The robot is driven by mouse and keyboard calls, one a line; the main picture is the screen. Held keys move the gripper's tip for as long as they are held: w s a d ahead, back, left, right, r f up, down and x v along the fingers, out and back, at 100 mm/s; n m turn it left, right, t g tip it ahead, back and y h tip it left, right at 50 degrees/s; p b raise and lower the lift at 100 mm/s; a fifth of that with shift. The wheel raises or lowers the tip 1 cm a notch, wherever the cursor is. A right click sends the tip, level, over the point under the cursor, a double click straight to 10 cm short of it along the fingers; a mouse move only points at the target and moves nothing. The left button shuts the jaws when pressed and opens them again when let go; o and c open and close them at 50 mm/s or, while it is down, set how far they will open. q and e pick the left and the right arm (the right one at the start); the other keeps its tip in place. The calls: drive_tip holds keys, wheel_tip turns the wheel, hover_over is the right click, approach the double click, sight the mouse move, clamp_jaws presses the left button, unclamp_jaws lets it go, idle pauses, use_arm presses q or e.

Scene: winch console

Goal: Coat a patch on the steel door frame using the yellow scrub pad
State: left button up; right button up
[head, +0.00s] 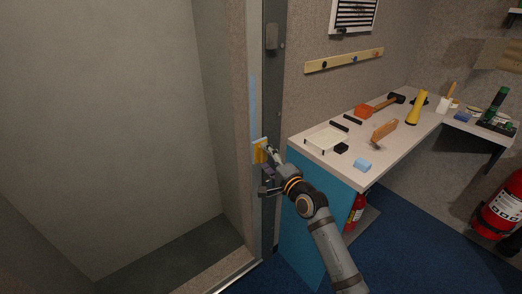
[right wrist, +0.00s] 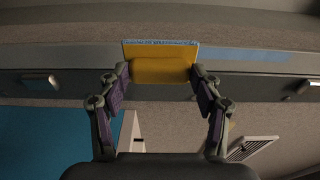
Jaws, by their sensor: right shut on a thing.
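The yellow scrub pad (head: 258,155) is pinched in my right gripper (head: 264,161) at the steel door frame (head: 271,95). In the right wrist view the pad (right wrist: 160,71) sits between the two fingertips (right wrist: 160,78), its pale blue-white far edge against the frame (right wrist: 60,58); I cannot tell exact contact. A light blue upright strip (head: 253,105) runs on the frame above the pad. In the right wrist view this strip (right wrist: 245,55) extends right from the pad. My left gripper is not in view.
A workbench (head: 400,147) with a blue side panel (head: 310,215) stands right of the frame, close to my right arm. Red extinguishers (head: 502,205) stand on the floor. The doorway at left is open.

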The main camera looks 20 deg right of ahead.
sight(262, 156)
drive_tip(key=shift+s+d, duration=0.2)
drive_tip(key=shift+s, duration=0.35)
drive_tip(key=shift+p+v, duration=1)
drive_tip(key=shift+v, duration=0.05)
drive_tip(key=shift+s+d, duration=0.25)
drive_tip(key=shift+s, duration=0.15)
drive_tip(key=shift+w+a, duration=0.1)
drive_tip(key=shift+w, duration=0.2)
drive_tip(key=x, duration=0.2)
drive_tip(key=b+x, duration=0.1)
drive_tip(key=x, duration=0.2)
drive_tip(key=shift+a, duration=0.45)
drive_tip(key=shift+w+a+b, duration=0.3)
drive_tip(key=shift+w, duration=0.35)
